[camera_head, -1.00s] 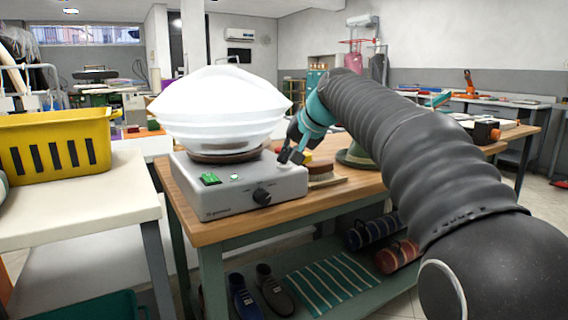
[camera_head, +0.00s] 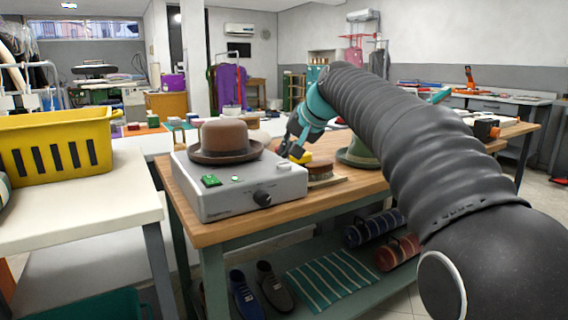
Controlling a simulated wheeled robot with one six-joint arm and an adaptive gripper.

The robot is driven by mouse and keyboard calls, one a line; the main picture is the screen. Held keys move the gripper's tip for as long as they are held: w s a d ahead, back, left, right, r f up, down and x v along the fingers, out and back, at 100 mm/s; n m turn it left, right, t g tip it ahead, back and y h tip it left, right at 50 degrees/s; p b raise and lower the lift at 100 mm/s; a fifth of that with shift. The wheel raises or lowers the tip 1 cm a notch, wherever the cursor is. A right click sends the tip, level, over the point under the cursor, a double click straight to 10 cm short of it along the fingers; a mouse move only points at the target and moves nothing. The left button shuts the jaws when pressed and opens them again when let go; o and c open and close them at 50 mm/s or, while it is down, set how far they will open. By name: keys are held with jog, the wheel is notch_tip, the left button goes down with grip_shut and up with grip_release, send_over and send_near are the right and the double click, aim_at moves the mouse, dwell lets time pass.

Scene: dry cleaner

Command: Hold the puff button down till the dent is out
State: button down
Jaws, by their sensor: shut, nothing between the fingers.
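A brown hat (camera_head: 224,140) with a dark band sits upright on top of a grey steamer box (camera_head: 228,206). Its crown looks rounded, and I see no dent from this side; its far side is hidden. A pale button (camera_head: 284,165) is on the right of the box top, probably the puff button. The box also has a green switch (camera_head: 211,180), a small green light (camera_head: 235,178) and a black knob (camera_head: 262,197). My gripper (camera_head: 289,151) is shut and empty, just above and behind the pale button, apparently clear of it.
The box stands on a wooden-topped table (camera_head: 222,231). A brush (camera_head: 319,170), a yellow item and a green hat (camera_head: 358,152) lie right of it, near my gripper. A yellow basket (camera_head: 55,145) stands on the white table at left.

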jog(key=shift+r+p, duration=2.05)
jog(key=shift+r, duration=0.5)
jog(key=h, duration=0.2)
send_near(286, 164)
jog(key=s+d+f, duration=0.2)
jog(key=s+d, duration=0.1)
jog(key=s, duration=0.1)
jog(key=s+d+f+h, duration=0.1)
jog(key=s+d+f, duration=0.3)
jog(key=s+f, duration=0.3)
jog(key=s+d+f+g+h, duration=0.1)
jog(key=s+d+f, duration=0.3)
jog(key=s+f, duration=0.3)
jog(key=s+d+f+n+h, duration=0.1)
jog(key=s+d+f, duration=0.3)
jog(key=s+f, duration=0.4)
jog(key=s+h, duration=0.1)
jog(key=s, duration=0.4)
jog(key=shift+s+d, duration=0.3)
jog(key=shift+d, duration=0.05)
